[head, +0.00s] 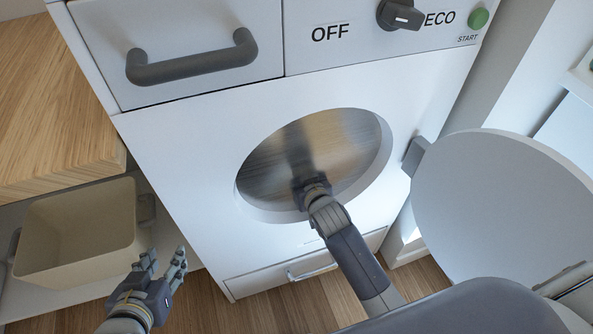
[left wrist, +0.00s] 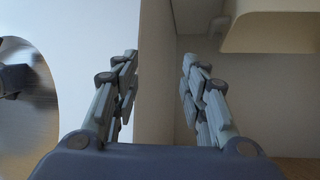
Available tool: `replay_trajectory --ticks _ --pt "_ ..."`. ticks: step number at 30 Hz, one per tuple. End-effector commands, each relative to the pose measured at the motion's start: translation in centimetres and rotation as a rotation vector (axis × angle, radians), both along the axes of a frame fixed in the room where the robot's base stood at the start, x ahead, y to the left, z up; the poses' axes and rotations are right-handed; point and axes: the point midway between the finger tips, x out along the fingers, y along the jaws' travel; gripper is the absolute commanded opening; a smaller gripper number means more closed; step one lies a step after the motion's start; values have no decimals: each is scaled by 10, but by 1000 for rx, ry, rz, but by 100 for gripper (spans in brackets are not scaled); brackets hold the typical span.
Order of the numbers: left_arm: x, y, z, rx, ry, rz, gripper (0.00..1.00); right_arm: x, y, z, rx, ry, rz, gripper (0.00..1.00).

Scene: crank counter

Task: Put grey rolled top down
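No grey rolled top shows in either view. My left gripper (head: 155,267) is open and empty, low in front of the machine and beside the beige basket (head: 75,225). In the left wrist view its fingers (left wrist: 162,85) stand apart with nothing between them. My right arm reaches into the round drum opening (head: 280,150) of the white machine. The right gripper (head: 312,187) is at the opening, its fingers hidden or blurred, so I cannot tell what it holds. The basket also shows in the left wrist view (left wrist: 275,30); it looks empty.
The round white door (head: 490,195) stands open to the right of the drum. A wooden block-like surface (head: 55,110) is above the basket at the left. The wooden floor (head: 250,312) in front is clear. A knob (head: 398,14) and drawer handle (head: 190,62) stick out above.

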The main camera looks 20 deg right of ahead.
Motion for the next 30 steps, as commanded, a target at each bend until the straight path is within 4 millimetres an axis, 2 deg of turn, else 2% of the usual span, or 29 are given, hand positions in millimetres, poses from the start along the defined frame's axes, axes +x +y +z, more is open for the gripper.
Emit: replay_trajectory --ticks 7,8,9,11,25,30 --pt "2 -1 1 -2 -12 0 40 0 0 -2 1 -1 0 36" --pt "2 -1 2 -3 -14 0 40 0 0 -3 1 0 0 69" --pt "2 -1 2 -3 -14 0 40 0 0 -2 1 0 0 78" --pt "2 -1 2 -3 -13 0 40 0 0 -2 1 0 0 90" --pt "1 0 2 -1 -6 0 40 0 0 1 0 -1 0 90" --pt "-17 6 -13 22 102 7 40 -13 0 6 1 2 0 90"
